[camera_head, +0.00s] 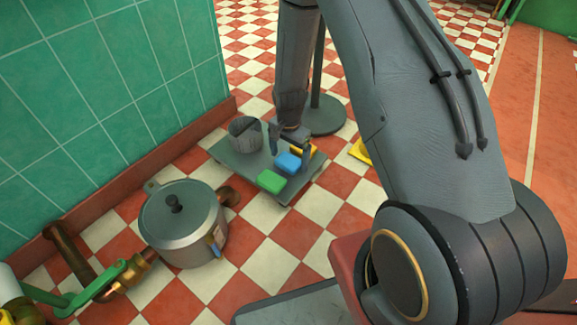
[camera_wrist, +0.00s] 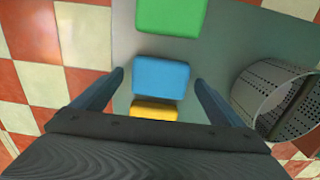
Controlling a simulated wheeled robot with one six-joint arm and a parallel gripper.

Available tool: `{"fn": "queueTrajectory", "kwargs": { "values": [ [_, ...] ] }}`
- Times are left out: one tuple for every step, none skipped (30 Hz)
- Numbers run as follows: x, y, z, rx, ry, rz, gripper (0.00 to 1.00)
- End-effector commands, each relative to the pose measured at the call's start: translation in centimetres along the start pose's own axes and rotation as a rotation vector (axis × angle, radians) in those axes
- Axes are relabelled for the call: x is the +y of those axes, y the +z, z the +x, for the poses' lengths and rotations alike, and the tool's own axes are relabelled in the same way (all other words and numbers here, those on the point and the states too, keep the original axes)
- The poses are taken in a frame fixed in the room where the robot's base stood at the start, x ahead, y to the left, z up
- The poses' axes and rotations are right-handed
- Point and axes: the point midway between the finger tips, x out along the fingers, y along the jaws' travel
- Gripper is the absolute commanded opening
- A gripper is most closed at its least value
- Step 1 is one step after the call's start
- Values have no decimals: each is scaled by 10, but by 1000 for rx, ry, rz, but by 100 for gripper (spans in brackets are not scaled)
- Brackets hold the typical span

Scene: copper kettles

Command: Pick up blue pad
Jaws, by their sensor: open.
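The blue pad (camera_head: 288,162) lies on a grey board on the floor, between a green pad (camera_head: 270,181) and a yellow pad (camera_head: 303,149). In the wrist view the blue pad (camera_wrist: 161,78) sits between and just beyond the tips of my open gripper (camera_wrist: 158,78), with a gap on each side. My gripper (camera_head: 290,146) points down over the board in the head view. Nothing is held. The yellow pad (camera_wrist: 154,110) is partly hidden by my gripper's body in the wrist view, and the green pad (camera_wrist: 171,16) lies farther out.
The grey board (camera_head: 236,161) also carries a perforated metal basket (camera_head: 245,134). A lidded metal pot (camera_head: 183,222) stands on the checkered floor in front of it. Copper pipes with a green handle (camera_head: 92,287) lie at the lower left. A green tiled wall (camera_head: 105,85) bounds the left side.

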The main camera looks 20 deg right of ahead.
Motion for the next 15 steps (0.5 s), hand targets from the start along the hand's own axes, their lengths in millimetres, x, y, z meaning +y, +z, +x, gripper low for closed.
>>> {"fn": "queueTrajectory", "kwargs": {
  "values": [
    [0, 0, 2, 0, 0, 0, 92],
    [0, 0, 2, 0, 0, 0, 92],
    [0, 0, 2, 0, 0, 0, 92],
    [0, 0, 2, 0, 0, 0, 92],
    [0, 0, 1, 0, 0, 0, 92],
    [0, 0, 1, 0, 0, 0, 92],
    [0, 0, 1, 0, 0, 0, 92],
    [0, 0, 1, 0, 0, 0, 87],
    [0, 0, 1, 0, 0, 0, 80],
    [0, 0, 1, 0, 0, 0, 75],
    [0, 0, 1, 0, 0, 0, 70],
    [0, 0, 1, 0, 0, 0, 64],
    [0, 0, 1, 0, 0, 0, 58],
    [0, 0, 1, 0, 0, 0, 53],
    [0, 0, 1, 0, 0, 0, 48]
  ]
}}
